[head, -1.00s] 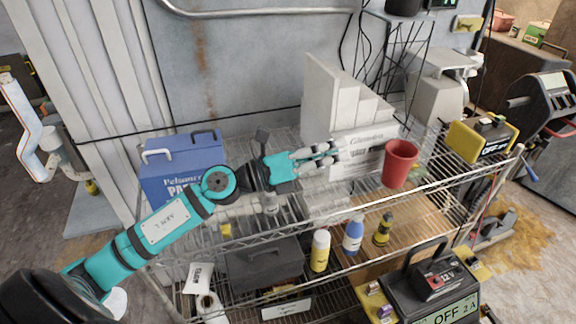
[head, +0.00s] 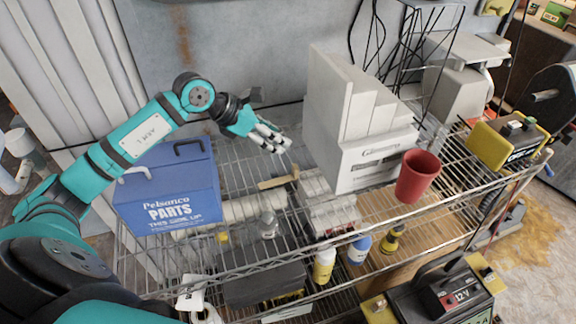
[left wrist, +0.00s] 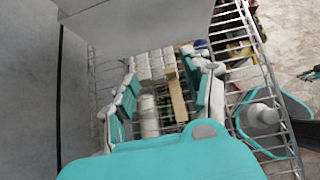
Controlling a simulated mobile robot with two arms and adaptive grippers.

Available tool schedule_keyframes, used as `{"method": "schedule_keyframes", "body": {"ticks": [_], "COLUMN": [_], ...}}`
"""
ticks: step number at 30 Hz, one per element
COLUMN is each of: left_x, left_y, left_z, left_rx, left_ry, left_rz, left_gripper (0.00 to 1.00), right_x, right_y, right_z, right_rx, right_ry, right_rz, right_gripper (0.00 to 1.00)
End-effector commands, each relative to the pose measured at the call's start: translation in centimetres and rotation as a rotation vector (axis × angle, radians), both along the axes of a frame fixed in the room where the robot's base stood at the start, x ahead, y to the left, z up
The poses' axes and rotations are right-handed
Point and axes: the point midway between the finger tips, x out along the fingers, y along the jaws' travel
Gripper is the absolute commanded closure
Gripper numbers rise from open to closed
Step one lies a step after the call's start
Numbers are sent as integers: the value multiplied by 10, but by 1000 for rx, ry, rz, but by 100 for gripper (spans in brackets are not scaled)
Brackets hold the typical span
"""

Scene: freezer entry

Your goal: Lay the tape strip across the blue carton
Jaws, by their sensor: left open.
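The blue carton (head: 168,190), printed "Pelsanco PARTS", stands upright on the wire shelf at the left in the head view. A narrow tan strip (head: 278,181), which looks like the tape strip, lies on the shelf to the right of the carton. My left gripper (head: 274,138) is open and empty, above and behind the strip, near the back wall. In the left wrist view its two fingers (left wrist: 160,78) are spread, with the tan strip (left wrist: 178,98) beyond and between them, nearer the right finger. My right gripper is not in view.
A stepped white-grey box (head: 362,125) stands just right of the left gripper. A red cup (head: 416,176) stands in front of it, and a yellow-black device (head: 505,142) farther right. Small bottles (head: 325,264) are on the level below. The shelf beside the carton is mostly open wire.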

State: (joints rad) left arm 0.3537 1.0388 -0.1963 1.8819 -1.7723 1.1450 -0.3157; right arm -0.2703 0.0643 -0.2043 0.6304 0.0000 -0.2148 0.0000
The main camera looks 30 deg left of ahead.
Motion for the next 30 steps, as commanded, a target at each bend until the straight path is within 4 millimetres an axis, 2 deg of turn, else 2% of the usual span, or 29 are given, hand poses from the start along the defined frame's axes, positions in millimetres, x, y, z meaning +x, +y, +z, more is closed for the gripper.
{"method": "schedule_keyframes", "body": {"ticks": [6,9,13,21,25,30], "left_x": [-2,-1,6,19,31,40], "left_y": [-1,-1,-6,-18,-28,-35], "left_z": [-45,-63,-74,-91,-106,-119], "left_rx": [-5,-5,-6,-8,-7,-5], "left_ry": [8,6,-1,1,1,0], "left_rz": [1,2,1,1,1,1], "left_gripper": [50,50,50,50,50,50], "right_x": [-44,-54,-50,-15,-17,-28], "right_y": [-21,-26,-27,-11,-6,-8], "right_z": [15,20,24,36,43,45], "right_rx": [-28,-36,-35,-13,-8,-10], "right_ry": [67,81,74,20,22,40], "right_rz": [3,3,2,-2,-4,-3], "right_gripper": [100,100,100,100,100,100]}}
